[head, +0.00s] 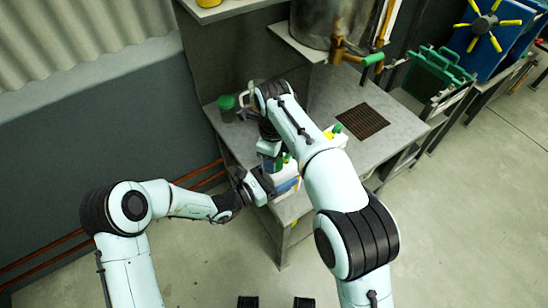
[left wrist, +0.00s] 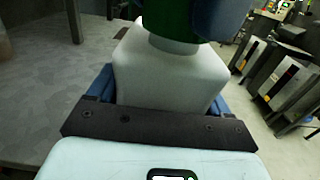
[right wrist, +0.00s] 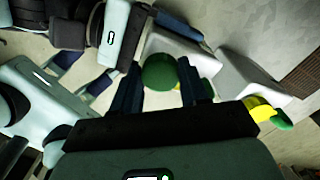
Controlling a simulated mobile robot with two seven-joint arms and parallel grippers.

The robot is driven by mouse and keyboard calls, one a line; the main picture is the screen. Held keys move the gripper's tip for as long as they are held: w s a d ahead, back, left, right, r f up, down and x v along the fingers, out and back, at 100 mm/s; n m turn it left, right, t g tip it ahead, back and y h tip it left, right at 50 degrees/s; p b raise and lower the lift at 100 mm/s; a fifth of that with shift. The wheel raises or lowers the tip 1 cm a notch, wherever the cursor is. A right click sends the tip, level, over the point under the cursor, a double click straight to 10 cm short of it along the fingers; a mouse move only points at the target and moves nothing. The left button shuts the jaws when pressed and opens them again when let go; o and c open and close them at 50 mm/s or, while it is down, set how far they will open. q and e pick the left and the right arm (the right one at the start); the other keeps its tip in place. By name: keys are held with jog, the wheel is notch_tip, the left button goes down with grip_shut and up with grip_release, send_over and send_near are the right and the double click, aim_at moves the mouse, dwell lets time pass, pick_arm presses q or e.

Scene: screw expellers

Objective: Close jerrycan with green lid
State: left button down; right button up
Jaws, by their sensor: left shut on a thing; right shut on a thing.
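My right gripper (right wrist: 160,88) is shut on the round green lid (right wrist: 159,72), pointing down from above. In the left wrist view the lid (left wrist: 165,18) is right over the can's white neck. I cannot tell whether it is seated or only touching. The right arm partly hides the can in the head view.
A second white can (right wrist: 240,76) with a yellow-and-green top stands close beside. On the table (head: 350,157) are a green-lidded jar (head: 227,106) at the back left and a brown grate (head: 361,122). A metal tank (head: 333,22) with a tap is behind.

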jog(key=m, duration=0.4)
jog(key=shift+w+m, duration=0.15)
jog(key=shift+m, duration=0.15)
jog(key=m, duration=0.4)
jog(key=shift+d, duration=0.2)
